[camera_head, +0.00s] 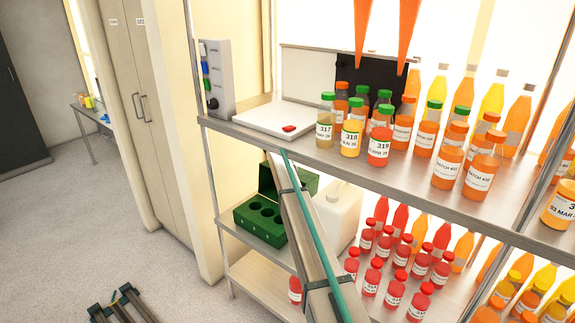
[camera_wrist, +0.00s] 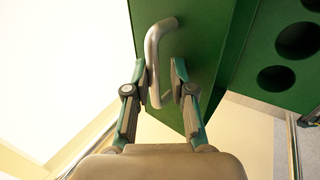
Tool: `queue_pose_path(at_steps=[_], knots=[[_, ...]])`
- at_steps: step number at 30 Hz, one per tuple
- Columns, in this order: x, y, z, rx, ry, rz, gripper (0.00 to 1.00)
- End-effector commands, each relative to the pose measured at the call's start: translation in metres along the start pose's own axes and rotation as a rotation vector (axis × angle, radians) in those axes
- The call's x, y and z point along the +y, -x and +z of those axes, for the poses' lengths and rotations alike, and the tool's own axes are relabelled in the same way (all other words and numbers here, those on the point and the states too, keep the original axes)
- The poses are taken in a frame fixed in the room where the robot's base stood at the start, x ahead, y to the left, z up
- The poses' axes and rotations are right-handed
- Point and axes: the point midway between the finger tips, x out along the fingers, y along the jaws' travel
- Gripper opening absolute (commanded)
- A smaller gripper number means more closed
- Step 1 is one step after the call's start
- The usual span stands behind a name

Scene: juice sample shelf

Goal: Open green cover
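The green cover (camera_head: 303,182) stands raised at the back of the green box (camera_head: 250,222) on the shelf below the top one; the box's round holes are exposed. In the wrist view the cover (camera_wrist: 205,45) fills the upper middle and carries a silver handle (camera_wrist: 153,50). The holed box (camera_wrist: 285,55) shows at right. My gripper (camera_wrist: 160,70) has its two fingers on either side of the handle's bar. The left finger is close to the bar, and a gap shows before the right finger. Contact is unclear. My gripper is not discernible in the head view.
A white jug (camera_head: 338,210) stands right of the green box, with red-capped bottles (camera_head: 375,275) further right. Above, the top shelf (camera_head: 290,150) holds a white plate-like device (camera_head: 270,118) and several juice bottles (camera_head: 450,140).

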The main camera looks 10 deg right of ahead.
Motion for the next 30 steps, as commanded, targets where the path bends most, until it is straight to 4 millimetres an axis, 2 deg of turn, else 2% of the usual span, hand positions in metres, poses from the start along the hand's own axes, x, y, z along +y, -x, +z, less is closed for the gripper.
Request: queue_pose_path(at_steps=[5, 9, 21, 30], knots=[[-0.001, 0.003, 0.000, 0.000, 0.000, -0.001, 0.23], [-0.003, 0.016, 0.000, 0.001, 0.001, 0.000, 0.23], [-0.072, 0.054, 0.002, 0.000, 0.002, -0.003, 0.23], [-0.101, 0.072, 0.000, 0.001, 0.000, -0.001, 0.23]])
